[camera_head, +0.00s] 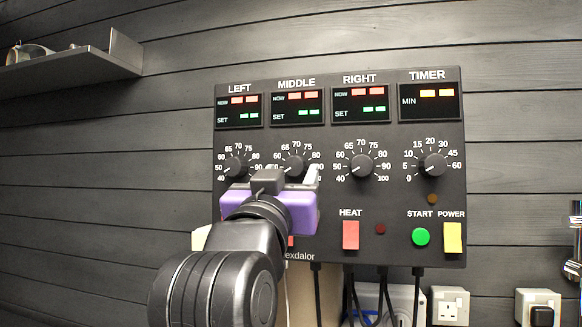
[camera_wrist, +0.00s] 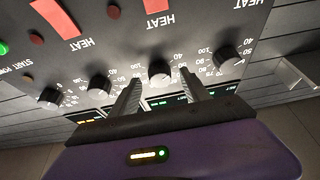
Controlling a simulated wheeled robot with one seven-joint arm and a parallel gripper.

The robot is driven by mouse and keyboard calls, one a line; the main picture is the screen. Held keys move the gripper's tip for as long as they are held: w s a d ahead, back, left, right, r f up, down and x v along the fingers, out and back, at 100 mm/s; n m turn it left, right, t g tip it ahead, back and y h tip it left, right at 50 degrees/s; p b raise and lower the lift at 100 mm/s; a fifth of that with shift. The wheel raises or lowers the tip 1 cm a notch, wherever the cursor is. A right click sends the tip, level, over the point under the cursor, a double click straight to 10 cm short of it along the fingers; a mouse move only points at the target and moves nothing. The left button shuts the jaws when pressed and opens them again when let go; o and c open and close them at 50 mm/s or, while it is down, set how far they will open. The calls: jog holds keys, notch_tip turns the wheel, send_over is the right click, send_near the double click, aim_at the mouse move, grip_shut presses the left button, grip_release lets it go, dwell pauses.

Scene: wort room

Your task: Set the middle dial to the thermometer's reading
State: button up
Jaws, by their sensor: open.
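The control panel (camera_head: 340,140) is on the wall, with LEFT, MIDDLE, RIGHT and TIMER displays. The middle dial (camera_head: 294,164) is a black knob on a scale with 70 at the top; my gripper hides its lower part. My gripper (camera_head: 289,179) is open in front of it. In the wrist view, which is upside down, the middle dial (camera_wrist: 160,72) shows just beyond and between the two open fingertips (camera_wrist: 160,86), with no clear contact. The MIDDLE display (camera_head: 297,104) has red NOW and green SET digits, too small to read. I see no clear thermometer.
The left dial (camera_head: 236,167) and right dial (camera_head: 361,166) flank the middle one closely. The timer dial (camera_head: 433,164) is farther right. A red HEAT switch (camera_head: 350,235), green START button (camera_head: 420,237) and yellow POWER switch (camera_head: 453,237) sit below. A shelf (camera_head: 75,62) is at upper left.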

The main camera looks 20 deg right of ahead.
jog(key=shift+w+d+r, duration=0.3)
jog(key=shift+w+d, duration=0.05)
jog(key=shift+w, duration=0.15)
grip_shut()
jog(key=shift+f+m+b, duration=0.15)
jog(key=shift+m+b, duration=0.25)
jog(key=shift+b, duration=0.1)
